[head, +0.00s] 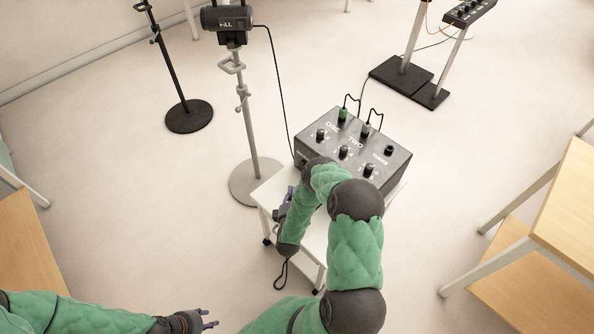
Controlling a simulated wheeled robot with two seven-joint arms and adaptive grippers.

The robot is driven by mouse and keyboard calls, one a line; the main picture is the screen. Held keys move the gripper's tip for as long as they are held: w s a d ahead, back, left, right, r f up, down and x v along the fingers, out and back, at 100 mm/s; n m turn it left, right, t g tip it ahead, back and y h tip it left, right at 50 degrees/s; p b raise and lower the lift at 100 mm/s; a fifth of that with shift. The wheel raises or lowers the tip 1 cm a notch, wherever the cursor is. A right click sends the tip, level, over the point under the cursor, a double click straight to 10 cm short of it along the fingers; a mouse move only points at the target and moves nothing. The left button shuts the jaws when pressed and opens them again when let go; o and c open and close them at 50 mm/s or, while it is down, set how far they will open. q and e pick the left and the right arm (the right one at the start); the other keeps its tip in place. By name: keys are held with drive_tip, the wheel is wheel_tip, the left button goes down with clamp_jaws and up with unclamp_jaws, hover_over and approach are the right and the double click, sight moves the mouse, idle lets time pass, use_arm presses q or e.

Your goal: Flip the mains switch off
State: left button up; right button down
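A dark control box (374,147) with white lettering, including "ONE" and "TWO", sits on a small white trolley (313,240). Its top carries several black knobs and two plugged-in leads, one with a green plug (342,114). Lettering partly shows at the box's left front edge, beside my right forearm. I cannot make out the mains switch; my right arm covers much of the box's front. My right gripper (283,209) is over the trolley's left side, in front of the box, its fingers partly hidden. My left gripper (209,318) is low at the bottom, apart from everything, with its fingertips spread and empty.
A lamp (227,20) labelled "FILL" stands on a grey stand (246,120) close behind the trolley's left. A black cable hangs from it towards the box. A black stand base (188,116) is further left. Wooden-topped tables (572,215) flank both sides. Floor between is clear.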

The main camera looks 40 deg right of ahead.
drive_tip(key=shift+s+a+n, duration=0.2)
drive_tip(key=shift+a+n, duration=0.3)
drive_tip(key=shift+n, duration=0.5)
drive_tip(key=shift+w+d+f, duration=0.1)
drive_tip(key=b+x, duration=0.2)
drive_tip(key=x, duration=0.7)
drive_tip(key=shift+w+b, duration=0.25)
drive_tip(key=shift+b, duration=0.15)
drive_tip(key=d, duration=0.2)
drive_tip(key=d+b, duration=0.1)
drive_tip(key=shift+w+d+f, duration=0.1)
drive_tip(key=shift+w+f, duration=0.2)
drive_tip(key=shift+d, duration=0.45)
